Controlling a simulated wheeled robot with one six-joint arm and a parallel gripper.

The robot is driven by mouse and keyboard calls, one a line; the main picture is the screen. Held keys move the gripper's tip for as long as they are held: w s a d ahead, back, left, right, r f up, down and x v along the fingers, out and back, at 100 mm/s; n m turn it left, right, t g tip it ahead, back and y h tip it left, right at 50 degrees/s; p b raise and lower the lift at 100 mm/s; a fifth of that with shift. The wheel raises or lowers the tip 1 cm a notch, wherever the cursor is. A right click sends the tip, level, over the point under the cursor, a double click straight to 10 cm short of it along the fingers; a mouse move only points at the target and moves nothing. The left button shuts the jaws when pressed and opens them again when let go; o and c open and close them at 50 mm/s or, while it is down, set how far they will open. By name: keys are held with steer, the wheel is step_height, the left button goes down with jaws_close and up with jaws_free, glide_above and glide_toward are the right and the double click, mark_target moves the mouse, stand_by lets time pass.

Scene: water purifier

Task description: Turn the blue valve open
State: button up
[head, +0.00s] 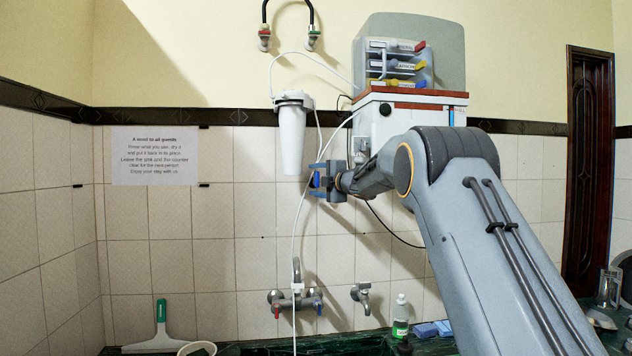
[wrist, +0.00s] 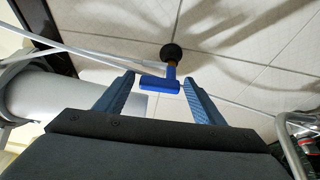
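The blue valve (wrist: 160,84) shows in the wrist view as a short T-shaped handle on a brownish stem with a dark round base at the tiled wall. My gripper (wrist: 159,86) is open, with one blue finger on each side of the handle. The handle sits between the fingertips; I cannot tell whether either finger touches it. In the head view my gripper (head: 317,180) is at the wall, below and right of the white filter canister. The valve cannot be made out clearly there behind the gripper.
The white filter canister (head: 292,135) hangs close to my gripper's left. A thin white hose (head: 303,205) runs down beside the gripper. The purifier box (head: 400,120) stands above my arm. A sink mixer tap (head: 296,300) and a second tap (head: 362,297) are below.

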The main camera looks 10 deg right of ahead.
steer(key=b+v, duration=0.3)
steer(key=v, duration=0.5)
stand_by(0.4)
steer(key=shift+w, duration=0.1)
